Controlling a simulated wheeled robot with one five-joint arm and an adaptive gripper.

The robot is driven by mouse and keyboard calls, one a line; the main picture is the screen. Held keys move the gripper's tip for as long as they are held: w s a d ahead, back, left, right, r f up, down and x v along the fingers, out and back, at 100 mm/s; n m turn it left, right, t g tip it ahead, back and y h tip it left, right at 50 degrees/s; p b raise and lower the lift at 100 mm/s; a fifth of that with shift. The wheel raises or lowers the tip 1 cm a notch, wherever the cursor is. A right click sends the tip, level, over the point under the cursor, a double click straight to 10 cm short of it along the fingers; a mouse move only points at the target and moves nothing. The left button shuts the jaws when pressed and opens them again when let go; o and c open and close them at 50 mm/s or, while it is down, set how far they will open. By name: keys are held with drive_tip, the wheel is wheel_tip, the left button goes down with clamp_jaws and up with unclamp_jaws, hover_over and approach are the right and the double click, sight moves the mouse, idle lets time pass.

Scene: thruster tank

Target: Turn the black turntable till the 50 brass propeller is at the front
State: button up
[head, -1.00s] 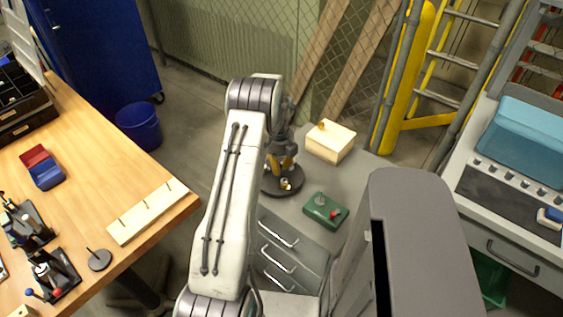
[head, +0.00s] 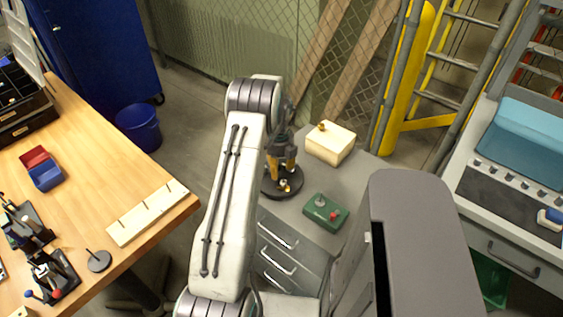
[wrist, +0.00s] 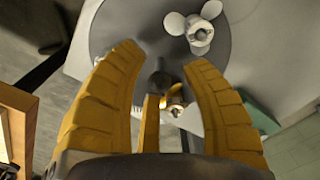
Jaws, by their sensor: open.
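The black turntable (head: 291,193) stands on the grey cabinet top, partly hidden by my gripper (head: 281,166). In the wrist view the turntable (wrist: 118,25) is a dark grey disc under my gripper (wrist: 164,56). My yellow fingers are open and spread on either side of a short dark post (wrist: 159,82) near the disc's middle. A brass propeller (wrist: 173,101) shows between the fingers, partly hidden. A pale silver propeller (wrist: 198,29) lies on the disc beyond the right fingertip. I cannot read any size markings. Contact between fingers and turntable parts cannot be told.
A pale box with a brass knob (head: 331,144) stands behind the turntable. A wooden workbench (head: 120,190) is at left, a grey counter (head: 505,215) at right.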

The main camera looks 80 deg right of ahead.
sight(279, 165)
drive_tip(key=shift+r+p, duration=2.55)
drive_tip(key=shift+r, duration=2)
drive_tip(key=shift+r+p, duration=0.3)
drive_tip(key=shift+r, duration=0.15)
drive_tip(key=n, duration=0.6)
drive_tip(key=shift+n, duration=0.3)
drive_tip(key=n, duration=0.5)
drive_tip(key=shift+f+n, duration=0.25)
drive_tip(key=shift+n, duration=0.25)
drive_tip(key=shift+f+b, duration=3.4)
drive_tip(key=shift+f, duration=1.4)
clamp_jaws()
